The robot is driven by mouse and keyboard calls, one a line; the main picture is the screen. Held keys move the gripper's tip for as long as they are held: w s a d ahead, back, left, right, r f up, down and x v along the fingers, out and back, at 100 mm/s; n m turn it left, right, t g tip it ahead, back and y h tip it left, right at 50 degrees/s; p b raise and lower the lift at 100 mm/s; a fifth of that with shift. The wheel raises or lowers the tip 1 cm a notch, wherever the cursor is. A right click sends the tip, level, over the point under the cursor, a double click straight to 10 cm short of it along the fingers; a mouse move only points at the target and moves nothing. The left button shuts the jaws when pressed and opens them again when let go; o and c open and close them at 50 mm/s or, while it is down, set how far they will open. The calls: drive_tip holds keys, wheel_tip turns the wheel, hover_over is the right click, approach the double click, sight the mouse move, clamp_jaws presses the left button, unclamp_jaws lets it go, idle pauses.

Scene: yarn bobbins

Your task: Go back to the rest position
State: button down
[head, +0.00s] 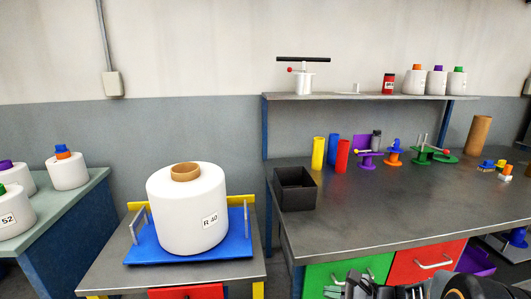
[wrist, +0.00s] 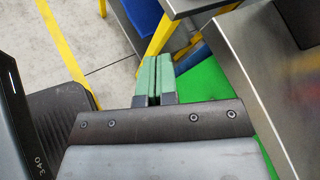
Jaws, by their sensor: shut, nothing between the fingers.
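My gripper (wrist: 156,76) shows in the wrist view with its two green fingers side by side, shut and empty. It points toward the floor and the yellow-legged table, apart from any object.
A large white bobbin (head: 188,215) labelled R 40 stands on a blue tray (head: 150,252) at left. The grey workbench (head: 340,225) holds a black bin (head: 294,189), coloured tubes and spools. Its green drawer (wrist: 203,90) lies close right of my gripper. Floor (wrist: 105,50) shows at left.

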drive_tip(key=s+a+r+n+g+h+p, duration=0.4)
drive_tip(key=s+r+n+g+h+p, duration=0.25)
drive_tip(key=r+n, duration=0.4)
drive_tip(key=s+d+r+n+t+h+p, duration=0.2)
drive_tip(key=d+r+n+h+p, duration=0.1)
drive_tip(key=r+n+p, duration=0.3)
wheel_tip(320, 180, up, 2)
drive_tip(key=shift+s+r+n+t+h, duration=0.2)
drive_tip(key=shift+n+t+h, duration=0.15)
drive_tip(key=shift+n+h, duration=0.4)
drive_tip(key=shift+d, duration=0.1)
